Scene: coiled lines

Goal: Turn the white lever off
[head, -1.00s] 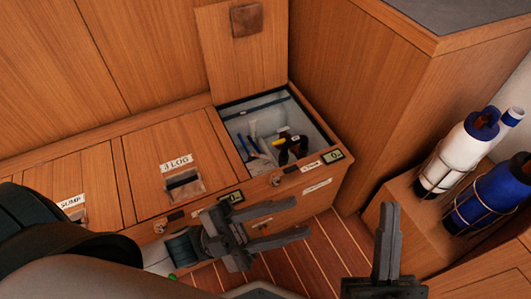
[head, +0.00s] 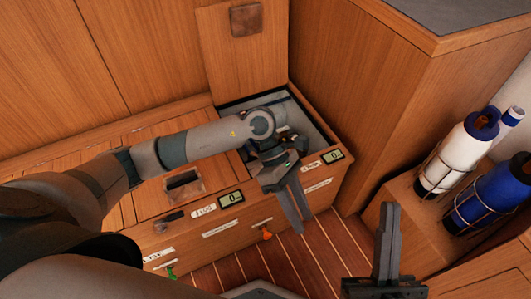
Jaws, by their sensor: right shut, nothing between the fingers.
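I cannot make out a white lever; part of the bench front is hidden behind my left gripper. A green lever (head: 171,272) and an orange lever (head: 267,235) show low on the wooden bench front. My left gripper (head: 303,224) hangs in front of the bench's right part, below the open compartment, fingers pointing down. Its fingers overlap in this view, so their gap is unclear, and nothing is seen held. My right gripper (head: 390,208) is shut and empty, pointing up at the lower right, apart from the bench.
The open compartment (head: 322,137) is partly covered by my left arm. Small displays (head: 231,198) and a dark latch (head: 170,217) sit on the bench front's upper edge. White (head: 450,155) and blue (head: 490,195) bottles stand in racks at right. Striped floor (head: 325,250) is clear between.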

